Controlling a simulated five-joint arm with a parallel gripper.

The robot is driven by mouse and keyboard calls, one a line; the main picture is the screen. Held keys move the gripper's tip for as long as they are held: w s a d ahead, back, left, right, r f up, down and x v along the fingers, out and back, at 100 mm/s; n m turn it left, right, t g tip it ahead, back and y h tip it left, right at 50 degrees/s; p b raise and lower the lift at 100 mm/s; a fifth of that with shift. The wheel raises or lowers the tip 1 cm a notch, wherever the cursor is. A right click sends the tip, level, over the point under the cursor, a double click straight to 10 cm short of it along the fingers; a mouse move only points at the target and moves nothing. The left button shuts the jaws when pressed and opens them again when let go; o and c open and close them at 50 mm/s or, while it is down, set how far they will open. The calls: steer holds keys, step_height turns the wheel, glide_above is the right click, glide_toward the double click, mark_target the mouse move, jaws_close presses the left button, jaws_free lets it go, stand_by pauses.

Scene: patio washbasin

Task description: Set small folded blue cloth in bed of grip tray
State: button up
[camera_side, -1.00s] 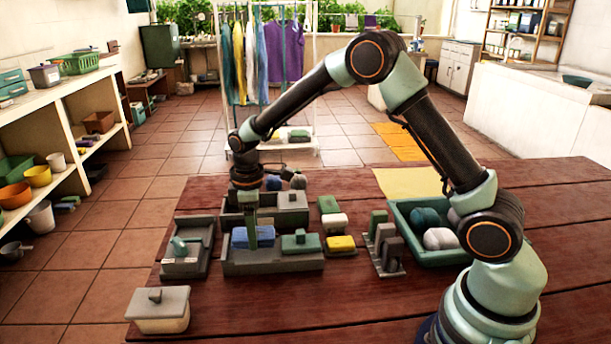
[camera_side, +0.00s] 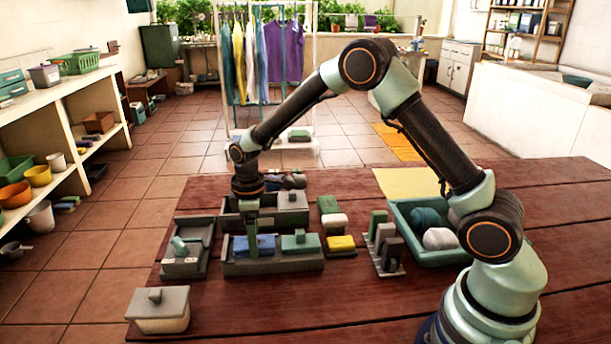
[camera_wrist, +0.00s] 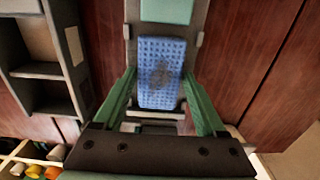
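The small folded blue cloth (camera_side: 266,243) lies low in the left part of the front grey grip tray (camera_side: 285,266). In the wrist view the cloth (camera_wrist: 160,85) has a waffle texture and a dark patch in its middle. My gripper (camera_side: 252,245) points down into the tray. The near finger hides part of the cloth in the side view. The cloth's underside and its contact with the tray bed are hidden.
A green block (camera_side: 300,242) sits in the tray's right part. A second grey tray (camera_side: 290,206) stands behind, a grey holder (camera_side: 187,250) to the left. To the right are a yellow-topped sponge (camera_side: 341,243), an upright rack (camera_side: 385,248) and a green bin (camera_side: 440,257). The front table is mostly clear.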

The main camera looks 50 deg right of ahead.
steer(key=shift+o, duration=1.2)
steer(key=shift+r, duration=0.1)
step_height(320, 180, up, 12)
steer(key=s+d+r+m+t, duration=0.25)
steer(key=s+r+m, duration=0.25)
steer(key=s+r, duration=0.4)
steer(key=s+m+t, duration=0.3)
steer(key=s+m, duration=0.1)
steer(key=s, duration=0.5)
steer(key=shift+s+d+f, duration=0.25)
steer(key=shift+s+d, duration=0.05)
steer(key=shift+d, duration=0.05)
